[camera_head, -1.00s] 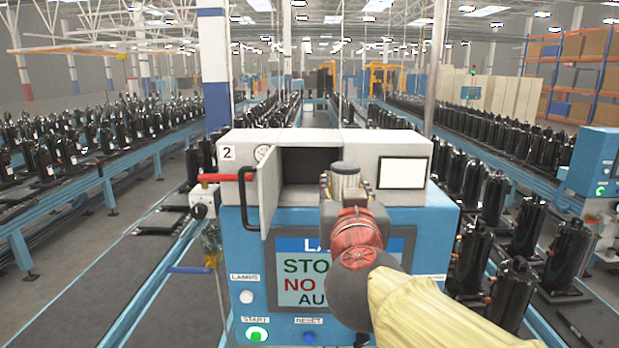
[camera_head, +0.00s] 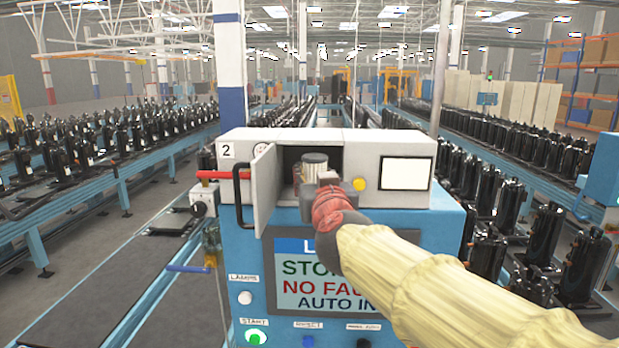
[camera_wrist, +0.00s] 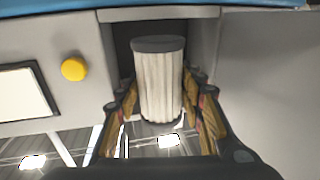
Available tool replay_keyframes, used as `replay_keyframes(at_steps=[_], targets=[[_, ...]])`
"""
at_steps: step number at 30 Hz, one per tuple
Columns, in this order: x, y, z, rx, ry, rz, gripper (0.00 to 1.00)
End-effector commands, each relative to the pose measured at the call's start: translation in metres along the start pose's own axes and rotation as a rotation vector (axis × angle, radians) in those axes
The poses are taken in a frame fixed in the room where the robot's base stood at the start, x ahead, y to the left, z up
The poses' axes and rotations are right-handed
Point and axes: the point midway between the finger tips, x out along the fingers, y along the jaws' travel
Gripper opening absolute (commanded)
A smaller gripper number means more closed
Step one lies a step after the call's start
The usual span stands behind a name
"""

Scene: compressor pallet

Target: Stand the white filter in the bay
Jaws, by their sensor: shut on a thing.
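The white filter (camera_wrist: 160,85) is a pleated cylinder with dark end caps. In the wrist view it sits between the two fingers of my gripper (camera_wrist: 160,100), which is shut on it. The bay (camera_head: 291,156) is the dark open compartment in the top of the blue and grey machine, and it also shows behind the filter in the wrist view (camera_wrist: 123,42). In the head view my gripper (camera_head: 315,179) holds the filter (camera_head: 315,160) upright at the bay's mouth. The filter's lower part is hidden by my wrist; I cannot tell whether it touches the floor.
The bay's door (camera_head: 264,185) stands open on the left, with a black handle (camera_head: 237,197). A red lever (camera_head: 222,175) is at the left. A yellow button (camera_head: 359,184) and a white screen (camera_head: 405,171) are right of the bay. The lettered display (camera_head: 320,280) is below.

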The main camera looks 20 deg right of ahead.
Motion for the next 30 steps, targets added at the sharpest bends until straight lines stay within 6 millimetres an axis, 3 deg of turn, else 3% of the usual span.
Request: replay_keyframes(at_steps=[4,14,19,23,30], targets=[[0.031,0.001,0.001,0.001,-0.001,0.002,0.12],[0.056,0.001,0.0,0.0,0.001,0.001,0.12],[0.083,0.001,0.0,0.0,0.001,0.002,0.12],[0.081,0.0,0.015,0.001,0.001,0.0,0.12],[0.081,0.0,0.014,0.001,0.002,0.001,0.12]])
